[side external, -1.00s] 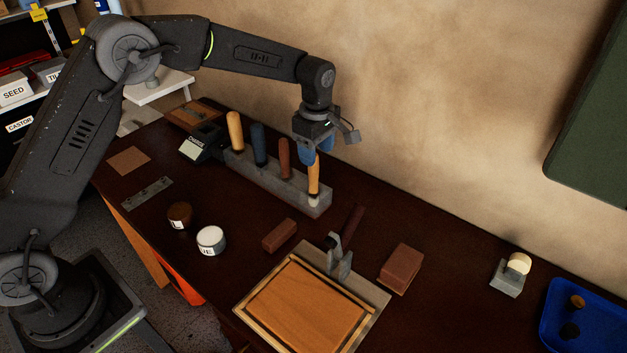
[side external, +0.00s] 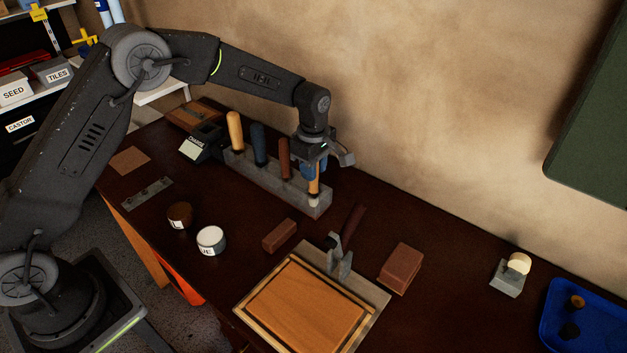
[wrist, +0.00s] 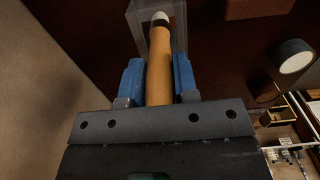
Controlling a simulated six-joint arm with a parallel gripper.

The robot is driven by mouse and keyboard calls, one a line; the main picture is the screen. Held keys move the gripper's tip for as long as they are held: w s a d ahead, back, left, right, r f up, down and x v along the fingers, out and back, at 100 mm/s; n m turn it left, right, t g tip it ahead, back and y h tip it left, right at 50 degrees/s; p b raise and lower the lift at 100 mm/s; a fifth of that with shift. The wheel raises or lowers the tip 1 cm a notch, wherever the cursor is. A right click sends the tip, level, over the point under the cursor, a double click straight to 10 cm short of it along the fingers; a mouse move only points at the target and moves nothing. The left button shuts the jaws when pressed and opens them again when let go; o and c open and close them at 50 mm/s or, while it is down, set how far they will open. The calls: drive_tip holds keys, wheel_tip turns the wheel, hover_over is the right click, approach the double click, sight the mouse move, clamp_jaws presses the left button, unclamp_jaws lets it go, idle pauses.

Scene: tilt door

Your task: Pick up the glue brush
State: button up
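The glue brush (side external: 314,188) appears to be the upright tool with the tan handle and pale lower end at the right end of the grey rack (side external: 265,184). My gripper (side external: 314,171) is down around its upper handle, with a blue finger on each side. In the wrist view the tan handle (wrist: 159,65) runs between the two fingers (wrist: 159,82), its pale end pointing away over the rack. The fingers lie very close to the handle. I cannot tell whether they press on it. The brush still stands in the rack.
Several other handled tools stand in the rack to the left, the dark red one (side external: 284,158) nearest. Two round jars, the white one (side external: 211,240) in front, stand on the dark table. A framed wooden panel (side external: 305,305), brown blocks (side external: 400,268) and a blue tray (side external: 585,320) lie rightward.

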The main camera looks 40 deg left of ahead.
drive_tip(key=c, duration=0.4)
drive_tip(key=shift+r, duration=0.1)
drive_tip(key=shift+c, duration=0.2)
